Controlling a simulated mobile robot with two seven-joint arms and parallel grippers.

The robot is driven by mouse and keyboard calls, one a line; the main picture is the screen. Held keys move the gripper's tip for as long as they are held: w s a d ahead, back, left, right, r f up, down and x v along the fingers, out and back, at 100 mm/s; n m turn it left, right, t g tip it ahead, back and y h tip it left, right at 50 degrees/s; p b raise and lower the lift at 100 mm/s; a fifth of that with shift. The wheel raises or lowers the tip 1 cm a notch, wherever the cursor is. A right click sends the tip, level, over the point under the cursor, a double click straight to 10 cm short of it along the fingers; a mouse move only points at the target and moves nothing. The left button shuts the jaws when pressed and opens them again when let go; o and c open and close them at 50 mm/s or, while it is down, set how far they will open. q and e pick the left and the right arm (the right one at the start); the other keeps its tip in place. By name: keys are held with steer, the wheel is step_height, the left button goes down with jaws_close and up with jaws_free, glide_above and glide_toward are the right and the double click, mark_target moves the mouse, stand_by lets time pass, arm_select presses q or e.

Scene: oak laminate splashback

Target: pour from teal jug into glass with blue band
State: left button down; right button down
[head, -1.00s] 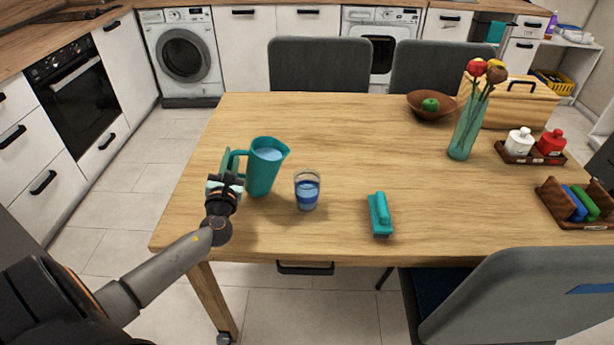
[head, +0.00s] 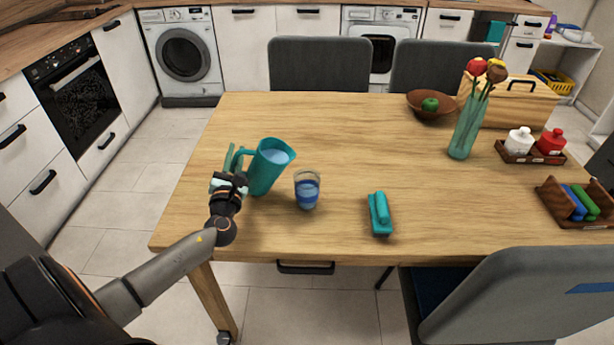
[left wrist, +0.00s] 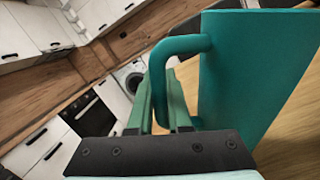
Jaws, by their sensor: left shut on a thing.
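The teal jug (head: 268,168) is in the head view, tilted to the right with its spout toward the glass. Pale blue liquid shows at its mouth. My left gripper (head: 231,170) is shut on the jug's handle, left of the body. In the left wrist view the jug's body (left wrist: 255,75) fills the right side, and its handle passes between my gripper's green fingers (left wrist: 158,105). The glass with the blue band (head: 307,190) stands upright on the table, just right of the jug and apart from it. Whether it holds liquid is hard to tell. My right gripper is not in view.
A teal stapler-like object (head: 380,214) lies right of the glass. Further right are a vase of flowers (head: 466,130), a wooden bowl (head: 421,111), a tray with two bottles (head: 517,154) and a wooden rack (head: 561,204). The table's middle (head: 330,130) is clear.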

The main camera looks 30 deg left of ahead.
arm_select(q)
steer(key=shift+w+d+r+m, duration=0.1)
steer(key=shift+d+r+m, duration=0.25)
steer(key=shift+r, duration=0.25)
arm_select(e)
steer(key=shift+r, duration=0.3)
arm_select(q)
steer(key=shift+d+r+m+p, duration=0.15)
steer(key=shift+r+m+p, duration=0.1)
steer(key=shift+r+p, duration=0.1)
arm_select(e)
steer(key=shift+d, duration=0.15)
arm_select(q)
steer(key=shift+w+d+r+t, duration=0.1)
steer(key=shift+d+r+t, duration=0.05)
steer(key=shift+t, duration=0.15)
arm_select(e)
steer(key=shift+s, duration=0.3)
arm_select(q)
steer(key=shift+w+d+r+m+y+p, duration=0.1)
steer(key=shift+d+r+m+y+p, duration=0.25)
steer(key=shift+r+m+p, duration=0.35)
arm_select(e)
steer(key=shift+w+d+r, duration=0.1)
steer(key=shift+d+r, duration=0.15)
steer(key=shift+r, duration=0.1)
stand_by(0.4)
